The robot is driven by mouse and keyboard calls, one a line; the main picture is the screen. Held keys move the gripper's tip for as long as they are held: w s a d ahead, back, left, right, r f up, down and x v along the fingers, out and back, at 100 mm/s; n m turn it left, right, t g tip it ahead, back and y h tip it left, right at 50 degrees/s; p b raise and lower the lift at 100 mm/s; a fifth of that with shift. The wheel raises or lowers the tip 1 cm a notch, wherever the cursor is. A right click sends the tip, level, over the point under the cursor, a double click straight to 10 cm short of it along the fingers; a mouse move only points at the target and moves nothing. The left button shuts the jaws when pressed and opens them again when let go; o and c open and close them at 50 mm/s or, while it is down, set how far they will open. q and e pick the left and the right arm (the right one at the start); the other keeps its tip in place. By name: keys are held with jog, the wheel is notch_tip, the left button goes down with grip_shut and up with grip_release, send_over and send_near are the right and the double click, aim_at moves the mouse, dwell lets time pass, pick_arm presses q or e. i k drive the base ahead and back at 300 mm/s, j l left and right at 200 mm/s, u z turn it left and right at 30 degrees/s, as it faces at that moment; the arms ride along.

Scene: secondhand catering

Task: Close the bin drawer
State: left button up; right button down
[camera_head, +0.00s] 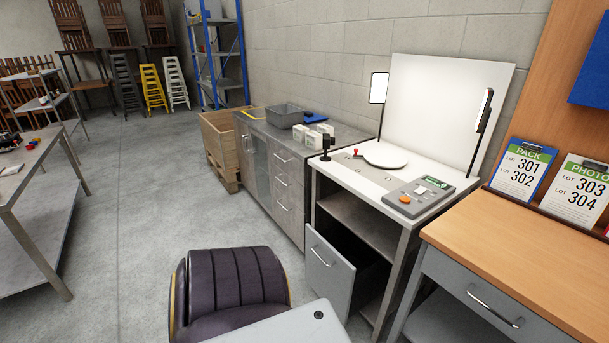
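The grey bin drawer (331,282) is low in the white-topped photo stand (345,184), below its open shelf. It stands pulled out to the left of the stand's frame, and dark space shows behind its front panel. A metal bar handle (323,257) is on the front panel. The drawer's inside is mostly hidden. Neither of my grippers is in the view, so nothing is seen touching the drawer.
A grey cabinet (284,185) with several drawers stands beyond the photo stand. A wood-topped desk (510,245) with a handled drawer (490,303) is at the right. A metal table (38,222) stands at the left. Concrete floor (130,215) between is clear.

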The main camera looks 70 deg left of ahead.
aim_at(341, 268)
jog(key=u, duration=2)
